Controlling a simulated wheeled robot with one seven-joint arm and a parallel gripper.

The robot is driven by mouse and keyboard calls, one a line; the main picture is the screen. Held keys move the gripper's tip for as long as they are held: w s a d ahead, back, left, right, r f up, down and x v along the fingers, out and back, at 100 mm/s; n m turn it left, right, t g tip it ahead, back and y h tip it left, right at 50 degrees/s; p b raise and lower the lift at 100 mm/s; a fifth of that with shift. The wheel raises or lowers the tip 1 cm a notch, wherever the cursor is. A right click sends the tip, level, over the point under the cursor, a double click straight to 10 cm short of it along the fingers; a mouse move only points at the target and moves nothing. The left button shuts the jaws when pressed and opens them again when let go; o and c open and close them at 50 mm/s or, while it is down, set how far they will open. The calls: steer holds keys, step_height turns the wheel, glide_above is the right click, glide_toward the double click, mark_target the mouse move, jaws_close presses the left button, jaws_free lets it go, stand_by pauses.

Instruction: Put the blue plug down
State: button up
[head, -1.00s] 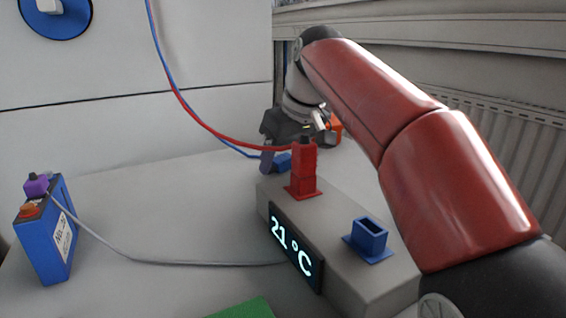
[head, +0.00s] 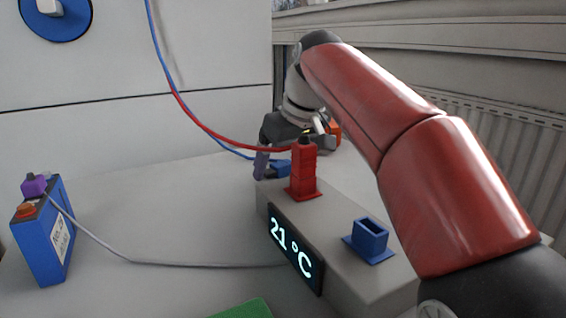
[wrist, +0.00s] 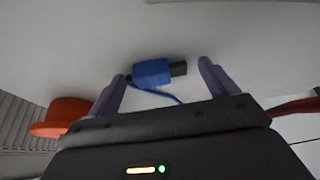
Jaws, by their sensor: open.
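The blue plug (head: 281,168) is at the far end of the table, behind the cycler box, with a blue cable running to it. In the wrist view the plug (wrist: 152,73) lies between the two purple fingers of my gripper (wrist: 162,72), on or just over the pale table; contact is hard to tell. The fingers stand apart, with a clear gap on the right and the plug's cable end close to the left finger. In the head view my gripper (head: 287,160) is partly hidden by the red plug.
The grey cycler box (head: 345,275) carries a red plug (head: 304,168) in its red socket and an empty blue socket (head: 370,238). A blue battery (head: 42,240) stands at left. An orange object (head: 335,132) is behind my gripper. The table's middle left is clear except for a grey cable.

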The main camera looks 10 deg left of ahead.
steer(key=p+v, duration=0.3)
steer(key=v, duration=0.4)
steer(key=shift+s+r, duration=0.2)
steer(key=shift+r, duration=0.15)
